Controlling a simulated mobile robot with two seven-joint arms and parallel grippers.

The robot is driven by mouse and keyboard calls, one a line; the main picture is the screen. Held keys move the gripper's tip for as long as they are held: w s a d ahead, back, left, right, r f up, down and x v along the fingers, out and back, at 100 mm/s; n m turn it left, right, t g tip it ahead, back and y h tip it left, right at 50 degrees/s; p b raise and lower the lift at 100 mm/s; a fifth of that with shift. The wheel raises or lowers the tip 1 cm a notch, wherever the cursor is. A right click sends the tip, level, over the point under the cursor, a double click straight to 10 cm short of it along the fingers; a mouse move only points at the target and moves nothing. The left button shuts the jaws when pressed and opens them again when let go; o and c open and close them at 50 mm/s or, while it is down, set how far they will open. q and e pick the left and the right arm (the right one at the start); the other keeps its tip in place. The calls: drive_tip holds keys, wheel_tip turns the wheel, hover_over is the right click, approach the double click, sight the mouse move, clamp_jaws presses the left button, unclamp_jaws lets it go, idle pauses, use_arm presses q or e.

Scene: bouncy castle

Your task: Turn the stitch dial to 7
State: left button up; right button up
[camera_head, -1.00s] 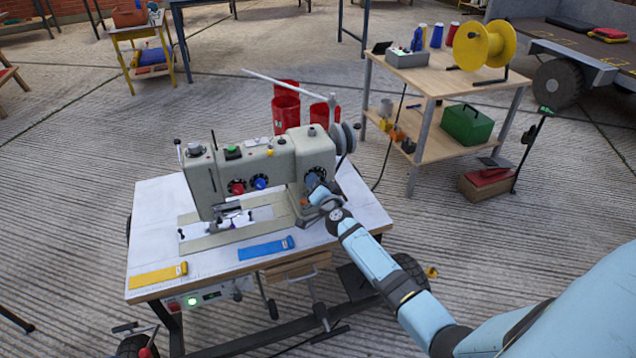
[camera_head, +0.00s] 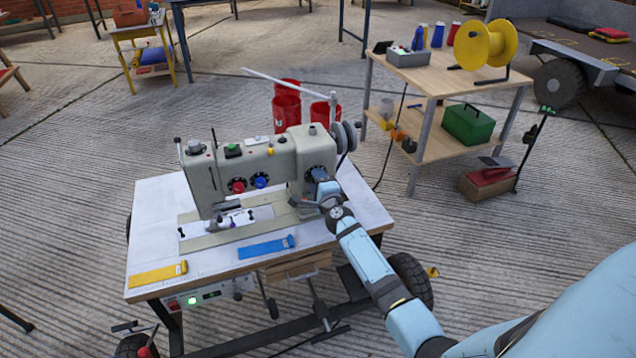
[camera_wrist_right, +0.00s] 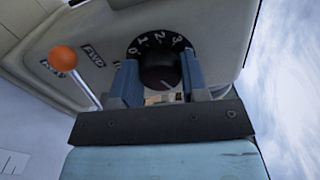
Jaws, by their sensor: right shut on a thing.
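The sewing machine (camera_head: 245,175) stands on the white table. Its stitch dial (camera_wrist_right: 158,50) is a black numbered disc with a dark knob (camera_wrist_right: 160,76), clear in the right wrist view. Numbers around 0 to 4 show along its upper rim; the lower part is hidden by my gripper. My right gripper (camera_wrist_right: 160,84) has a blue finger on each side of the knob and is shut on it. In the head view my right gripper (camera_head: 318,190) is at the right end of the machine, covering part of the dial. My left gripper is not in view.
An orange-tipped lever (camera_wrist_right: 63,59) beside FWD and REV labels stands close left of my right gripper. Red and blue knobs (camera_head: 249,184) are on the machine's front. Yellow (camera_head: 158,274) and blue (camera_head: 266,247) strips lie on the table (camera_head: 215,262).

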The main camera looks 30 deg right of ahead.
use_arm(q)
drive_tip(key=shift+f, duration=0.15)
use_arm(e)
drive_tip(key=shift+m, duration=0.8)
drive_tip(key=o, duration=0.9)
drive_tip(key=shift+o, duration=0.2)
use_arm(q)
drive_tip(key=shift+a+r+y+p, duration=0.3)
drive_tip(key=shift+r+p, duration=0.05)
drive_tip(key=shift+p, duration=0.85)
use_arm(e)
drive_tip(key=v, duration=1.4)
drive_tip(key=shift+w+r, duration=0.1)
